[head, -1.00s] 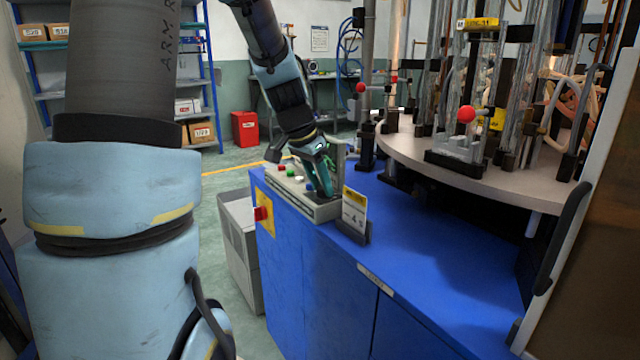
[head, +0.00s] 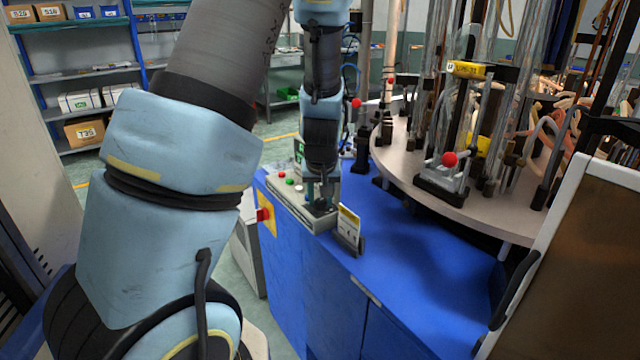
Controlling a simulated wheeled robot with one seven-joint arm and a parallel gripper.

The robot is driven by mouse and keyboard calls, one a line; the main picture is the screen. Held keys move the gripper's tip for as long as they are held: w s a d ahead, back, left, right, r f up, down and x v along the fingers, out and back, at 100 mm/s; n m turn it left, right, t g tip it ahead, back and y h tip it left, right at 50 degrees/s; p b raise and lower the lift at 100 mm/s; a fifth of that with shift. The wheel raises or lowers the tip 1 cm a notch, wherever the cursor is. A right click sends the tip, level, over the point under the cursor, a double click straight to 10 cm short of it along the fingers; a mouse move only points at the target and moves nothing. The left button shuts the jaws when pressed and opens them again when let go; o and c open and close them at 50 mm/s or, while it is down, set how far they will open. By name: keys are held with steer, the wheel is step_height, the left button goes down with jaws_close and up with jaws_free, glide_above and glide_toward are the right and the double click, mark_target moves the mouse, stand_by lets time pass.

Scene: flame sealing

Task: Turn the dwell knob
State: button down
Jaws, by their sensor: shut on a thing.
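The grey control box (head: 285,200) sits on the left end of the blue cabinet top, with a red button (head: 283,175) and a green button (head: 290,182) on its sloped face. My gripper (head: 321,203) points straight down at the box's right end, with its fingers close together. It is shut on the dark dwell knob (head: 322,207), which is small and mostly hidden between and behind the fingers. The knob's setting cannot be read.
A small sign (head: 349,226) stands on the blue cabinet (head: 410,255) just right of the box. A round table (head: 420,178) with glass tubes and clamps is behind at right. A red switch (head: 263,214) is on the cabinet's left side. The cabinet top's front right is clear.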

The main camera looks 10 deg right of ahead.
steer(key=shift+r+n+p, duration=0.1)
steer(key=shift+n+p, duration=0.4)
steer(key=shift+p, duration=0.05)
steer(key=c, duration=0.5)
jaws_free()
